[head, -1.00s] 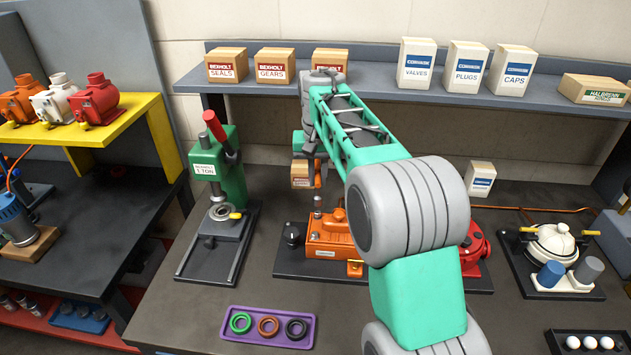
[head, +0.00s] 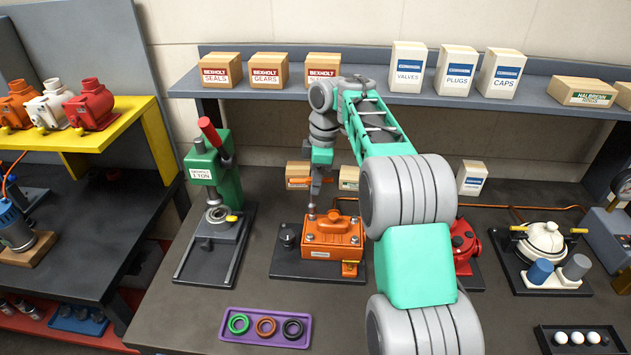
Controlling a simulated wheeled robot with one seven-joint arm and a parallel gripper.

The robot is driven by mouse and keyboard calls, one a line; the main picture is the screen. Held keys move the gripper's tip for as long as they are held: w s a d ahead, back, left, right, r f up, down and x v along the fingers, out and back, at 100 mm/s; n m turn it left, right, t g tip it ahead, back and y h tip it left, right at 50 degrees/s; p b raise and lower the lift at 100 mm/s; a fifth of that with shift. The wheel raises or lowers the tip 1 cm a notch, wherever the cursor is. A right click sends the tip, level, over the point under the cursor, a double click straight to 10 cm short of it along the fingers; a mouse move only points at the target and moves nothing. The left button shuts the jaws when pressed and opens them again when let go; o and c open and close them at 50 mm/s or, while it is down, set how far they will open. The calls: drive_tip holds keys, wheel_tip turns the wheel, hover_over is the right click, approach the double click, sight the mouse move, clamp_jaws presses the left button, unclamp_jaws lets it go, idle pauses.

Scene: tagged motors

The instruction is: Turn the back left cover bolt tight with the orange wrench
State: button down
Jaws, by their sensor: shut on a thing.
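The orange cover housing (head: 333,241) sits on a dark base plate (head: 291,268) in the middle of the bench, with a raised handle-like part on top. A grey upright piece (head: 311,211) shows at its back left corner, where the back left bolt is; I cannot tell bolt from tool there. My gripper (head: 314,190) points down just above that corner. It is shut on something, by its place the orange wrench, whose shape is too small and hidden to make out. Contact with the bolt cannot be told. My arm hides the housing's right surroundings.
A green press (head: 224,172) with a red lever stands to the left. A purple tray (head: 265,343) with rings lies in front. A red pump (head: 463,243) is partly behind my arm. Small cartons stand behind the housing. A white-lidded pot (head: 545,240) is at the right.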

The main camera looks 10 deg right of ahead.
drive_tip(key=shift+d, duration=0.1)
idle(0.4)
drive_tip(key=shift+f+b, duration=1.25)
